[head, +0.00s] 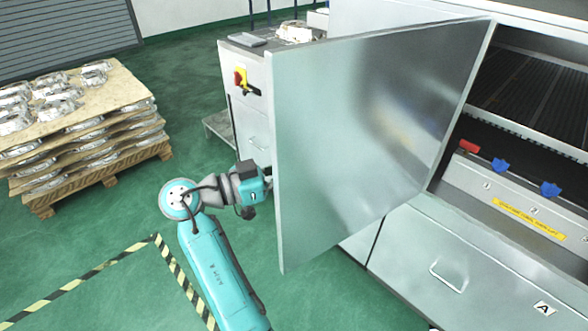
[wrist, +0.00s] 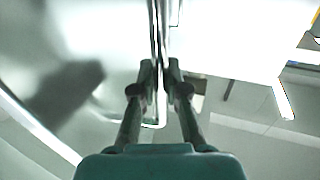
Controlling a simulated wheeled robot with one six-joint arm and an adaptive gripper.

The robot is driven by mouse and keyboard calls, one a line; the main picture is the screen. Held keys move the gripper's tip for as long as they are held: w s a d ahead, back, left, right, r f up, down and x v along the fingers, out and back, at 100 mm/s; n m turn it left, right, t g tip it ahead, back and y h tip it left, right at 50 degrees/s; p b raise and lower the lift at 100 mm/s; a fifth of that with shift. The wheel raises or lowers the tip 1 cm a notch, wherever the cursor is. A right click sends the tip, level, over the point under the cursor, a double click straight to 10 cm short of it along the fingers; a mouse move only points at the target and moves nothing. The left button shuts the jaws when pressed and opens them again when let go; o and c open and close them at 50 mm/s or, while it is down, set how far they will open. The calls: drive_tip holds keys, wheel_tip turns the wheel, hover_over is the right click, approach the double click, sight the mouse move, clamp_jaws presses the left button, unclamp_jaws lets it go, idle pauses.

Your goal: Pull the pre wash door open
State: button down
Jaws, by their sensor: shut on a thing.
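The pre wash door (head: 370,130) is a large flat silver panel. It stands swung well out from the machine, its free edge at the left and its hinge side at the right. My gripper (head: 268,178) is at this free left edge, partly hidden behind the panel. In the wrist view my gripper's two fingers (wrist: 159,75) close on a thin upright strip at the door. Glare hides whether this is its handle or its edge. Shiny door metal (wrist: 90,40) fills the left of that view.
The machine's opening shows dark slats and a ledge with a red piece (head: 455,146) and blue pieces (head: 550,190). A drawer with a handle (head: 448,276) is below. A cabinet (head: 247,110) stands behind the door. A pallet of castings (head: 75,140) is left; green floor between is clear.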

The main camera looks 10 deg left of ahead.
drive_tip(key=shift+f, duration=0.1)
drive_tip(key=c, duration=1.2)
unclamp_jaws()
drive_tip(key=v, duration=1.2)
